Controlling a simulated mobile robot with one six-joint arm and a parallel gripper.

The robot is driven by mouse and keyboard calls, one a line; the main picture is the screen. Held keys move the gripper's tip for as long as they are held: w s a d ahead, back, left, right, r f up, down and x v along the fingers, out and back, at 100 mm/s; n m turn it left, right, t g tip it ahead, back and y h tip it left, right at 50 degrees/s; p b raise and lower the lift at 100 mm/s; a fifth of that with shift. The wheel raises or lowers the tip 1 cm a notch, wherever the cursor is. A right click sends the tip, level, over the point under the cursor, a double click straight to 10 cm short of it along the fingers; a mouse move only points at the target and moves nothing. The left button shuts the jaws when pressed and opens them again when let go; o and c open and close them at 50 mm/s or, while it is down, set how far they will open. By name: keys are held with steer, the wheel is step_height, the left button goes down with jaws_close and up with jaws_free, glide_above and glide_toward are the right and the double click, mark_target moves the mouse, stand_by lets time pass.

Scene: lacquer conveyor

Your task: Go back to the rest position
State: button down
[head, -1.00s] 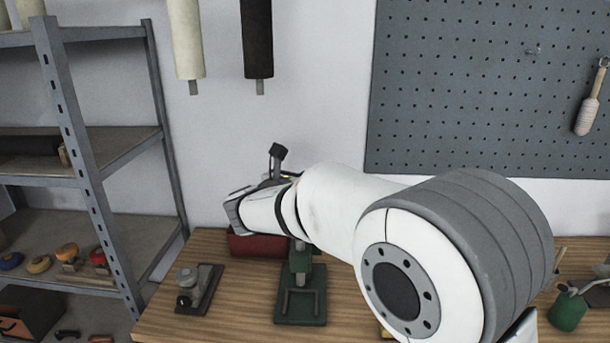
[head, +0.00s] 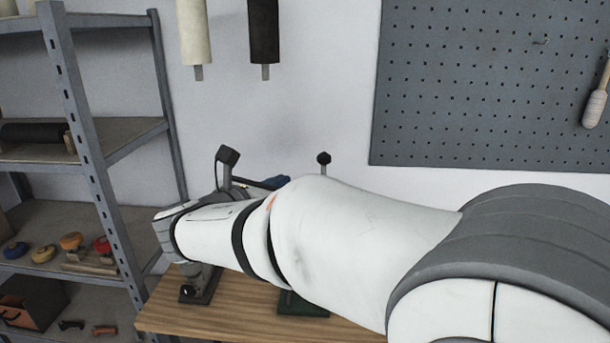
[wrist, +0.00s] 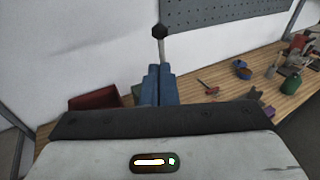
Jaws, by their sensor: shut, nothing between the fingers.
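My gripper (wrist: 160,71) shows in the wrist view as two blue fingers, shut together with nothing between them. It is raised over the wooden workbench (wrist: 245,83). In the head view my white arm reaches left across the bench, and a small blue part of the gripper (head: 277,182) shows behind the arm. A lever with a black knob (wrist: 160,32) stands beyond the fingertips in the wrist view; the knob also shows above my arm in the head view (head: 323,158). I cannot tell the gap between lever and fingers.
A green base (head: 302,306) is mostly hidden under my arm. A small metal device (head: 196,284) sits at the bench's left end. A metal shelf (head: 85,140) stands at left, a pegboard (head: 480,90) at right. A red bin (wrist: 95,98) and several tools lie on the bench.

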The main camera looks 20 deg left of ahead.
steer(key=s+d+f+m+g+h, duration=0.1)
steer(key=d+f+m+g, duration=0.3)
steer(key=d, duration=0.5)
steer(key=s+d+f+m+g, duration=0.1)
steer(key=d+f+m+g, duration=0.1)
steer(key=d+m, duration=0.55)
steer(key=s+d+f+m+g+h, duration=0.1)
steer(key=d+f+m+g, duration=0.25)
steer(key=d, duration=0.65)
steer(key=s+d+f+m+g+y, duration=0.1)
steer(key=s+d+f+m+y, duration=0.2)
steer(key=s+m, duration=0.4)
steer(key=s+d+f+m+g+y, duration=0.2)
steer(key=s+m, duration=0.5)
steer(key=m, duration=0.4)
steer(key=d+f+y, duration=0.1)
steer(key=d+f, duration=0.1)
steer(key=d, duration=0.1)
steer(key=shift+s+d+f+y, duration=0.2)
steer(key=shift+d+f+y, duration=0.1)
steer(key=shift+d, duration=0.1)
steer(key=c, duration=2.2)
jaws_free()
steer(key=shift+g, duration=0.25)
